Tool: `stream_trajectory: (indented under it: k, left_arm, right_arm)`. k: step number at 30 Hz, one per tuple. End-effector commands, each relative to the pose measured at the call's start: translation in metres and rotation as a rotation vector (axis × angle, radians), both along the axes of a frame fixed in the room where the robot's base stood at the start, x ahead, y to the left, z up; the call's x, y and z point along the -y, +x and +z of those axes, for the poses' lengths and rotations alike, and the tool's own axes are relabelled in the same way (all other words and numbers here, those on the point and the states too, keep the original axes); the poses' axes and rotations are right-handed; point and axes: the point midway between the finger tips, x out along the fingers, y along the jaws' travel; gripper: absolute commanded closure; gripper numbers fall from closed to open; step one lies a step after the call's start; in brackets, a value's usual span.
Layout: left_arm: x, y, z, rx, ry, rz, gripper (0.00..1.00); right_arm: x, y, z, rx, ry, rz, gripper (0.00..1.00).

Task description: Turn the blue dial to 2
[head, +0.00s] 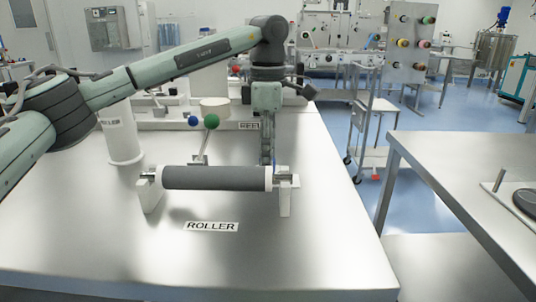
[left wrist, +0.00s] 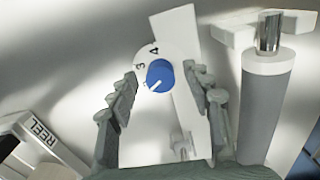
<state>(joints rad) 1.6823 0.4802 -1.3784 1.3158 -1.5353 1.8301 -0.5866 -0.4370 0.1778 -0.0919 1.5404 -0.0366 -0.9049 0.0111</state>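The blue dial (left wrist: 160,76) is round, with a white pointer line, on a white plate (left wrist: 183,30) in the left wrist view. The digits 3 and 4 show on its upper left side. The pointer line slants to the lower left, below the 3; no digit is readable where it points. My left gripper (left wrist: 163,92) is open, its two fingers apart on either side of the dial, with no clear contact. In the head view, my left gripper (head: 267,150) points down behind the right end of the roller, and the dial is hidden. My right gripper is not in view.
The grey roller (head: 215,178) lies on white supports on the metal table, right of the dial in the left wrist view (left wrist: 262,105). A green ball knob (head: 211,121) and a blue ball knob (head: 193,121) stand behind it.

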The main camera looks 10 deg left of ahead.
Motion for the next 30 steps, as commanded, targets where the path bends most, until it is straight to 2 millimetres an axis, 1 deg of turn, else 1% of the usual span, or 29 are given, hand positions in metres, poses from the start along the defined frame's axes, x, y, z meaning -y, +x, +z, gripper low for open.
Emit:
stream_trajectory:
  k: [5,8,11,18,21,25,30]
  left_arm:
    - [0.000,0.000,0.001,-0.001,0.000,0.000,0.51]
    - [0.000,0.000,0.009,0.001,0.000,0.000,0.51]
    - [0.001,0.000,0.026,0.002,-0.001,0.000,0.51]
    - [0.001,0.000,0.078,0.002,-0.001,0.001,0.51]
    - [0.001,0.000,0.096,0.001,-0.002,0.000,0.51]
    - [0.000,0.000,0.112,0.001,0.000,0.000,0.51]
    - [0.000,0.000,0.120,0.000,0.000,0.000,0.51]
  right_arm:
    - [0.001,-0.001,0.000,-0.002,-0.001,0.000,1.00]
    - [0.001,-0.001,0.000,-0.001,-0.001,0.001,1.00]
    - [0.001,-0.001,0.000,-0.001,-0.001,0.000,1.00]
    - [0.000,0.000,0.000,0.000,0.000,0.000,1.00]
    - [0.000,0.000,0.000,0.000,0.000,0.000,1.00]
    - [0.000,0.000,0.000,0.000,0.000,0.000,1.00]
    - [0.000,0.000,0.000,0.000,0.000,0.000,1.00]
